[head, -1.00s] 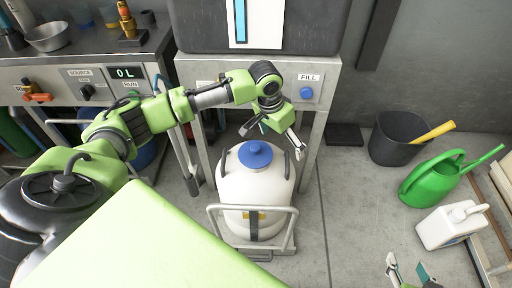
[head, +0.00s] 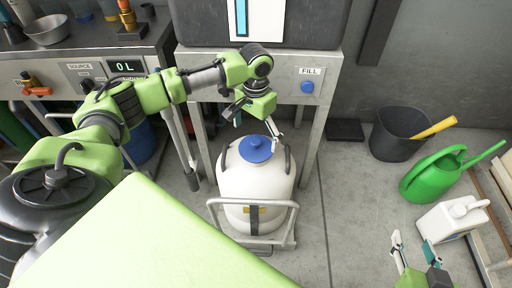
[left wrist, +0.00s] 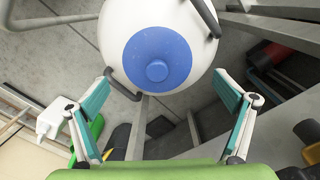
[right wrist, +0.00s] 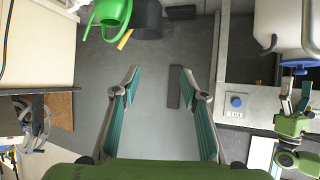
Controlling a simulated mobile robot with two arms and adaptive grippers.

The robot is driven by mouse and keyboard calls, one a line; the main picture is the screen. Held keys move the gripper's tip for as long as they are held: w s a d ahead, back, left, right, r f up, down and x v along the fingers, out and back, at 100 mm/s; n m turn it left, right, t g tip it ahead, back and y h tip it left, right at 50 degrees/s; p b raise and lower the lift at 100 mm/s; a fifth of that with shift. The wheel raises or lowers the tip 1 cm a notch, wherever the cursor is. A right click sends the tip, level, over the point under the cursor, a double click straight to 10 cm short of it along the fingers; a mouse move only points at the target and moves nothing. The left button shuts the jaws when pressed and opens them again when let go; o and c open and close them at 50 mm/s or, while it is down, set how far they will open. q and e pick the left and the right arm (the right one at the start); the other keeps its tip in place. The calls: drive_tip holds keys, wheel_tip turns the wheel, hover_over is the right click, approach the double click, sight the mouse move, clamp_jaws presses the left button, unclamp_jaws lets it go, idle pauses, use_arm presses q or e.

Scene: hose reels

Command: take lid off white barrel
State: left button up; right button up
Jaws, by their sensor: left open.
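The white barrel (head: 232,180) stands upright on a small grey cart in the head view. Its round blue lid (head: 256,150), with a central knob, sits on top. My left gripper (head: 256,122) is open just above and behind the lid. In the left wrist view the lid (left wrist: 157,60) lies between the spread fingers (left wrist: 163,82), with nothing held. The barrel and lid (right wrist: 300,63) also show at the right of the right wrist view. My right gripper (head: 413,248) is open and empty at the lower right; its fingers are spread in the right wrist view (right wrist: 160,85).
A metal stand with a FILL button (head: 307,87) is behind the barrel. A black bucket (head: 392,145), a green watering can (head: 425,183) and a white jug (head: 447,220) stand at the right. A black drum (head: 55,190) is at the left. Floor right of the barrel is clear.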

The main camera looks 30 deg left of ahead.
sight(257, 141)
use_arm(q)
wheel_tip(257, 141, down, 4)
drive_tip(key=shift+d+r+b, duration=0.1)
drive_tip(key=shift+d+b, duration=0.05)
drive_tip(key=shift+b, duration=0.65)
use_arm(e)
drive_tip(key=w+a+r+t+y, duration=0.1)
drive_tip(key=w+r+t, duration=0.3)
drive_tip(key=r, duration=0.5)
drive_tip(key=shift+a+r+t+y, duration=0.15)
drive_tip(key=shift+a+t+y, duration=0.15)
drive_tip(key=shift+a+t, duration=0.3)
use_arm(q)
drive_tip(key=c, duration=1.2)
